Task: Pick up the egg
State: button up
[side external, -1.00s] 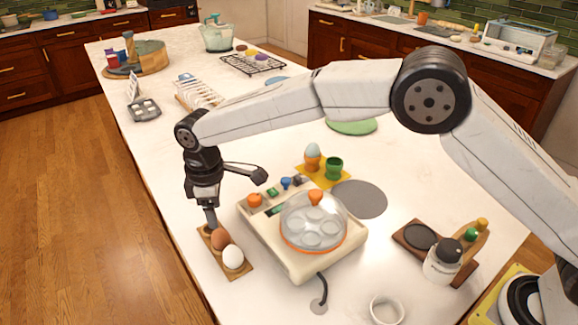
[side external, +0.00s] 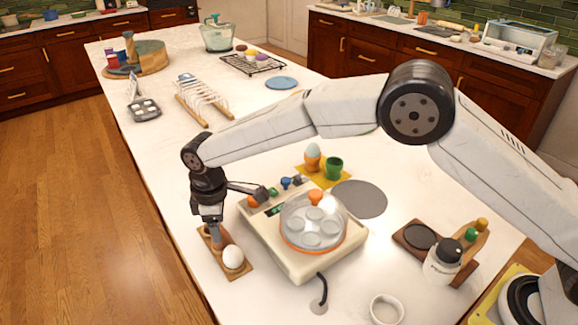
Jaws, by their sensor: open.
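A white egg (side external: 233,257) sits on a small wooden egg tray (side external: 241,274) near the left edge of the counter. A pale blue egg (side external: 313,150) stands in an orange cup (side external: 313,164) behind the egg cooker. My gripper (side external: 239,218) is open and empty, its fingers spread wide. One finger points down over the rear part of the wooden tray. The other finger reaches right, above the back edge of the cooker. The brown egg beside the white one is hidden or nearly hidden by the lower finger; I cannot tell whether they touch.
The cream egg cooker (side external: 302,268) with a clear domed lid (side external: 313,222) stands right of the tray. A green cup (side external: 334,168) is behind it. A shaker (side external: 442,262) and a white bowl (side external: 387,309) are at the right front. The counter's left edge is close to the tray.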

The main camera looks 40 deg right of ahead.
jog(key=shift+d+f, duration=0.1)
jog(key=shift+f, duration=1.75)
jog(key=c, duration=0.3)
